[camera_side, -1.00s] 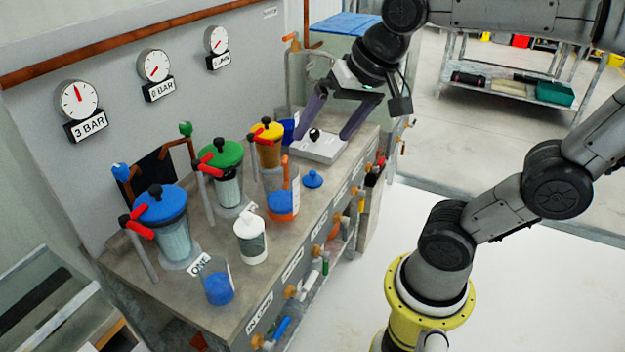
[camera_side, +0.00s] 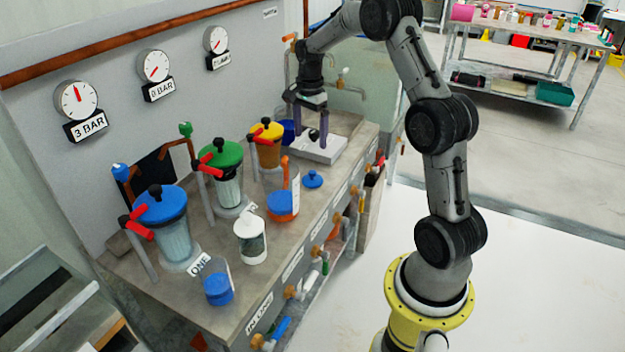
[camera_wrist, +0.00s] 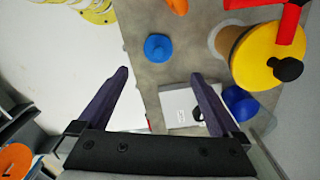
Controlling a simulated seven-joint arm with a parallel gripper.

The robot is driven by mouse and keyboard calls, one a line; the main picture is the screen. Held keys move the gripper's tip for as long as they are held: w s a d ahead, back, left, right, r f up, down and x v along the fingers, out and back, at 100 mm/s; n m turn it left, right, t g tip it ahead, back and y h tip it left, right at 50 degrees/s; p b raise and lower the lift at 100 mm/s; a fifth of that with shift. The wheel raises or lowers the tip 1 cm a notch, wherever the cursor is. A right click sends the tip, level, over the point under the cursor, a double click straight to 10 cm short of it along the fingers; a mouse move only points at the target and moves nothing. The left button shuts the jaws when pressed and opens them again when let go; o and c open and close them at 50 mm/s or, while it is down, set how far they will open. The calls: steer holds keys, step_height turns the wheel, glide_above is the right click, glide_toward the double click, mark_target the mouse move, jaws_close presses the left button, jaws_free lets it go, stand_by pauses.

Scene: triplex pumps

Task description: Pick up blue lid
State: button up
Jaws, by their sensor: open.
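A small round blue lid (camera_side: 312,179) with a knob on top lies flat on the grey bench near its front edge, in front of the white scale. In the wrist view the blue lid (camera_wrist: 158,47) shows fully, beyond the fingertips and roughly centred between them. My gripper (camera_side: 310,137) points down over the white scale, behind the lid in the side view. In the wrist view my gripper (camera_wrist: 160,76) has its two purple fingers wide apart with nothing between the tips. It does not touch the lid.
The white scale (camera_side: 318,150) with a small dark object lies under my gripper. Open floor (camera_side: 360,270) lies past the bench edge.

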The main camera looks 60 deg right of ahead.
mark_target(313, 171)
step_height(313, 171, down, 8)
steer(key=shift+f, duration=0.1)
steer(key=shift+s+d+f, duration=0.1)
steer(key=shift+s+f, duration=0.05)
steer(key=shift+f, duration=1.15)
steer(key=shift+s+d+f, duration=0.1)
steer(key=shift+f, duration=1.2)
steer(key=shift+c, duration=0.3)
steer(key=c, duration=1.3)
steer(key=shift+o, duration=0.2)
steer(key=shift+r, duration=0.15)
